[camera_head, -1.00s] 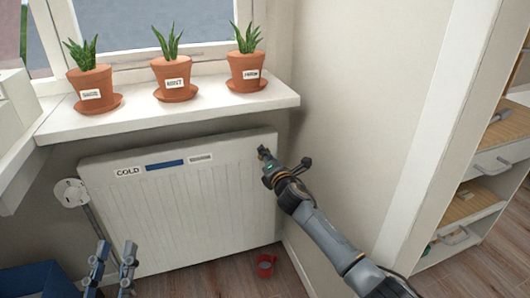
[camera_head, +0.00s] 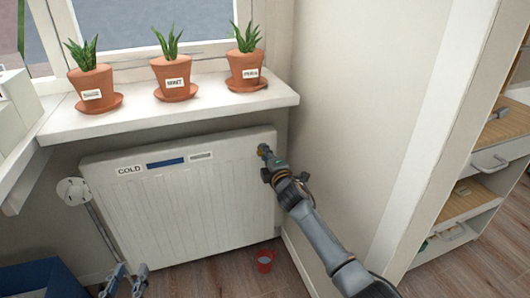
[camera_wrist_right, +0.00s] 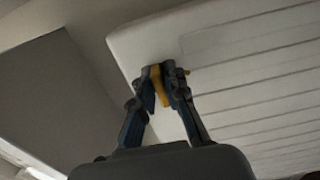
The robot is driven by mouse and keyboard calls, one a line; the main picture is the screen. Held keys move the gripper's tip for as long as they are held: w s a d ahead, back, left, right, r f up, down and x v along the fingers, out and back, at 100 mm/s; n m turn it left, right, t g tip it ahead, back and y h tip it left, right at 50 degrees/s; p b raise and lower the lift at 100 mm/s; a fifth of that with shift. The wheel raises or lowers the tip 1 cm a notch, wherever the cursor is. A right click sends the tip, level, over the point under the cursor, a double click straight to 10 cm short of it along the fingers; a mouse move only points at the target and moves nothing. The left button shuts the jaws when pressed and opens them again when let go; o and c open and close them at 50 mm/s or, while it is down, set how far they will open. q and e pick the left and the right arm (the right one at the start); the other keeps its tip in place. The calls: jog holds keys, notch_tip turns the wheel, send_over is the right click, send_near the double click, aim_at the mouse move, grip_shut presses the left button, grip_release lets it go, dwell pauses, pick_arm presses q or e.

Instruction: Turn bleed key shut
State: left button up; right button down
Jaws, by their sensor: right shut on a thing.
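The white radiator (camera_head: 190,205) hangs under the window sill and carries a "COLD" label. The yellow bleed key (camera_wrist_right: 158,86) is at the radiator's upper right edge; in the head view it is a small yellowish spot (camera_head: 263,149) at my fingertips. My right gripper (camera_wrist_right: 163,74) is shut on the key, its blue-grey fingers hiding part of it. In the head view the right gripper (camera_head: 266,156) reaches up from the lower right. My left gripper (camera_head: 125,277) is low at the left, open and empty, in front of the floor.
A red cup (camera_head: 265,262) stands on the floor below the key. Three potted plants, one in the middle (camera_head: 174,77), stand on the sill (camera_head: 200,112). A wall lies close right, then a shelf unit (camera_head: 470,220).

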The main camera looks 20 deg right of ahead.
dwell(0.5)
jog(key=c, duration=1.4)
grip_release()
jog(key=shift+c, duration=0.2)
jog(key=s, duration=1.2)
jog(key=shift+d, duration=0.25)
jog(key=shift+f, duration=0.1)
